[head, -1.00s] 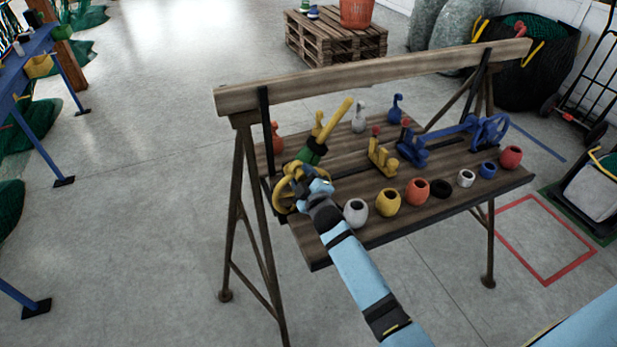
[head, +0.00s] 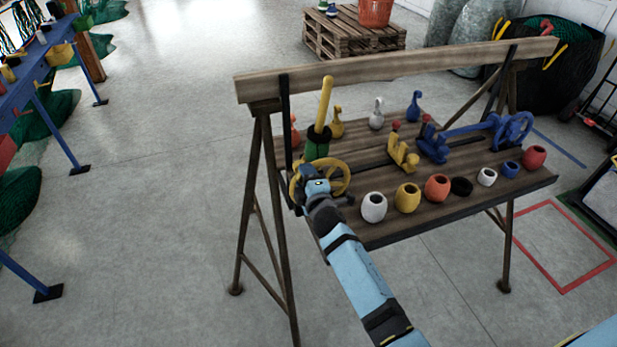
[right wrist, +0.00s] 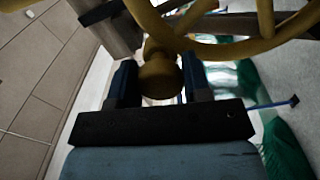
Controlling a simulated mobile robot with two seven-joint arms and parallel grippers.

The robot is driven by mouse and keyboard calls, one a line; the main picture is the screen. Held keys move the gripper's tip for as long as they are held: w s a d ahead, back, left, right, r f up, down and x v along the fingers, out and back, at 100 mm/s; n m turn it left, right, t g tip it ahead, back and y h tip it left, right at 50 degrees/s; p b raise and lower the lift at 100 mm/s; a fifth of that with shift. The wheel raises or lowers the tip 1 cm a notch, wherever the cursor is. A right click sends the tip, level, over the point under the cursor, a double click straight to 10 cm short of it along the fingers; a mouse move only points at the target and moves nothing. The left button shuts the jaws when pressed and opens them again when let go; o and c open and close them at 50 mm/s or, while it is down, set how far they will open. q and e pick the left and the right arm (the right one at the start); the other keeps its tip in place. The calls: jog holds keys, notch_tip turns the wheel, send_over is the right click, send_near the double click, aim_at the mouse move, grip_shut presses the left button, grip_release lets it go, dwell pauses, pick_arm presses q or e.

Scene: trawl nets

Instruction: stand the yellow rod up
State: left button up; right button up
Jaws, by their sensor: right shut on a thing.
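The yellow rod (head: 325,104) rises from a green collar (head: 317,142) at the left end of the wooden bench. It stands nearly upright, its top leaning slightly right. A yellow handwheel (head: 337,178) sits just below, at the bench's left front. My right gripper (head: 301,182) is at the wheel's left side. In the right wrist view the gripper (right wrist: 158,82) is shut on a round yellow knob (right wrist: 160,76), beside the wheel's rim (right wrist: 245,47). In the head view the arm hides part of the wheel and the knob. My left gripper is out of view.
A blue handwheel with its lever (head: 511,128) lies at the bench's right. Several pots, among them a white one (head: 373,207), line the front edge. A yellow bracket (head: 402,158) stands mid-bench. A wooden rail (head: 400,68) spans the back.

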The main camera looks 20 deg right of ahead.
jog(key=shift+a+f+n+b, duration=0.3)
jog(key=shift+a+f+n, duration=0.05)
jog(key=shift+f+n, duration=0.05)
jog(key=shift+a+f+n+b, duration=0.2)
jog(key=shift+a+n+b, duration=0.15)
jog(key=shift+n, duration=0.15)
jog(key=shift+f, duration=0.1)
jog(key=o, duration=1.3)
jog(key=shift+c, duration=0.2)
jog(key=s, duration=1.3)
jog(key=shift+s+a+b, duration=0.35)
jog(key=shift+a+b, duration=0.05)
